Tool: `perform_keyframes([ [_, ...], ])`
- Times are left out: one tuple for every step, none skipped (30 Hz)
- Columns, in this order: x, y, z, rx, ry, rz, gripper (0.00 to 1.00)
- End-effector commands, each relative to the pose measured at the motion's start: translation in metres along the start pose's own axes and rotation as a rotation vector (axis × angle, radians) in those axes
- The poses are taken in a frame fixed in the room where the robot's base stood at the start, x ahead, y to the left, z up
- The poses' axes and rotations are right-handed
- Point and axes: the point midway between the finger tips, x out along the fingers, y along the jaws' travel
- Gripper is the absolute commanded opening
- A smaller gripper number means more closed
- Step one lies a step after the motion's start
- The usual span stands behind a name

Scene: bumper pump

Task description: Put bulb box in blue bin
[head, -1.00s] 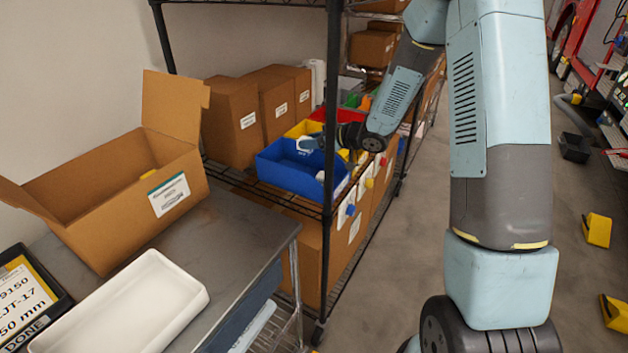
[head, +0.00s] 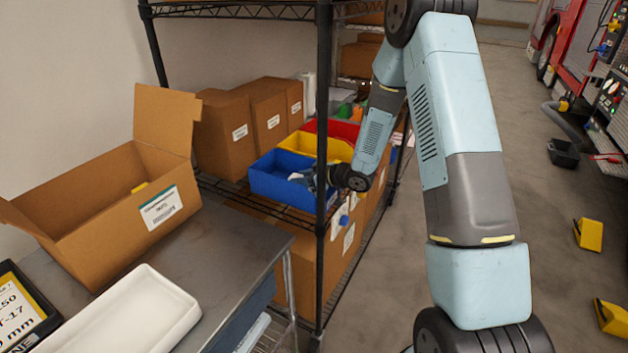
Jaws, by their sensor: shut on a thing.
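The blue bin (head: 282,189) stands on the wire shelf, at the near end of a row of coloured bins. My gripper (head: 305,178) reaches in from the right, over or inside the blue bin and partly behind the black shelf post. It is shut on a small pale thing, taken to be the bulb box (head: 296,176), at the bin's opening. The box is small and partly covered by the gripper. I cannot tell whether it touches the bin floor.
A yellow bin (head: 322,147) and a red bin (head: 345,130) stand behind the blue one. The black shelf post (head: 322,100) rises close to my gripper. An open carton (head: 100,205) and a white tray (head: 130,312) sit on the grey table at left.

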Motion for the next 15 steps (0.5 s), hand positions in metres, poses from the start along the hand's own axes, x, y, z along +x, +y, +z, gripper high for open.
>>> perform_keyframes([
  [0.0017,0.0,0.0043,0.001,0.0,0.0,0.1],
  [0.002,0.0002,0.0052,0.0,0.0,0.0,0.1],
  [0.0021,0.0004,0.0055,-0.001,0.0,0.001,0.1],
  [0.002,0.0005,0.0055,-0.001,0.001,0.001,0.1],
  [0.0019,0.0006,0.0053,-0.002,0.001,0.001,0.1],
  [0.0018,0.0006,0.0052,-0.001,0.001,0.001,0.1],
  [0.0018,0.0006,0.0052,-0.001,0.0,0.001,0.1],
  [0.0017,0.0006,0.0053,-0.001,0.0,0.001,0.1],
  [0.0018,0.0006,0.0055,-0.001,0.0,0.001,0.1],
  [0.0019,0.0006,0.0059,-0.001,0.0,0.001,0.1],
  [0.0021,0.0006,0.0065,0.0,0.0,0.001,0.1],
  [0.0025,0.0006,0.0076,0.0,0.0,0.001,0.1],
  [0.0026,0.0006,0.0078,0.0,0.0,0.002,0.4],
  [0.0026,0.0006,0.0076,-0.001,0.0,0.002,0.43],
  [0.0025,0.0006,0.0076,-0.001,0.0,0.002,0.47],
])
